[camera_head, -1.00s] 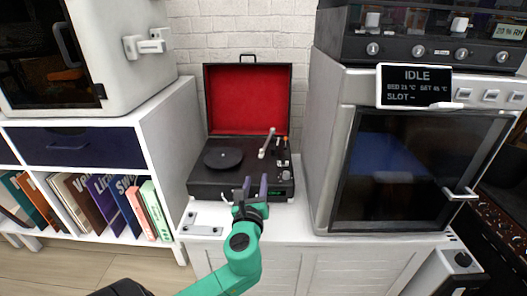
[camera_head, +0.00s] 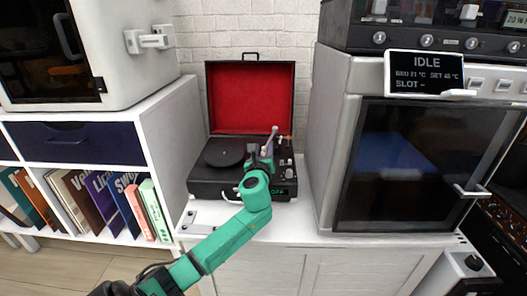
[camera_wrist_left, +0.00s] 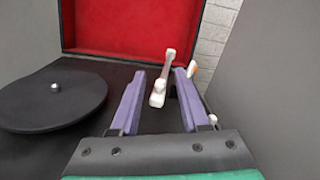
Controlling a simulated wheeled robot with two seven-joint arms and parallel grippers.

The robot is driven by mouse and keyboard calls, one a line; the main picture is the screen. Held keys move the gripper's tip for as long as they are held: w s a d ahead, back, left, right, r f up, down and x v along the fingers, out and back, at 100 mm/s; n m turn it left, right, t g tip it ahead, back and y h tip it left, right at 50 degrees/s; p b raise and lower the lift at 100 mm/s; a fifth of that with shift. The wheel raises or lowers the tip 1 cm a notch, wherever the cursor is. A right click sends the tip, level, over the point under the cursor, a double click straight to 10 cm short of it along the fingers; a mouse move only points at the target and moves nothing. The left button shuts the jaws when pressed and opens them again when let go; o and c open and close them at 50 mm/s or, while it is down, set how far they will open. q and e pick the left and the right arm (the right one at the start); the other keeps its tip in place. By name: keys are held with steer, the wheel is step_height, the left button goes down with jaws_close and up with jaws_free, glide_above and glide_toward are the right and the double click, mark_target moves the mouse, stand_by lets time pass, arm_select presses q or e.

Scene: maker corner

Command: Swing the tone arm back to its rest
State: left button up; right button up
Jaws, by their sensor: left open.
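The record player (camera_head: 215,186) stands open on the white cabinet, its red-lined lid (camera_head: 250,97) raised at the back. The pale tone arm (camera_head: 273,137) stands right of the black platter (camera_head: 223,153) and slants upward. It also shows in the left wrist view (camera_wrist_left: 165,75), in the gap between the two purple fingers, with space on both sides. My left gripper (camera_head: 260,152) is open and over the right part of the deck; it also shows in the left wrist view (camera_wrist_left: 159,76). It partly hides the tone arm's lower part in the head view.
A grey oven-like machine (camera_head: 333,150) with an IDLE display (camera_head: 426,72) stands close on the right. A white shelf with several books (camera_head: 100,205) is on the left. An orange-tipped piece (camera_wrist_left: 192,69) stands just right of the right finger in the wrist view.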

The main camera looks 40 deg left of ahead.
arm_select(q)
jaws_close()
steer(key=shift+f, duration=0.1)
stand_by(1.2)
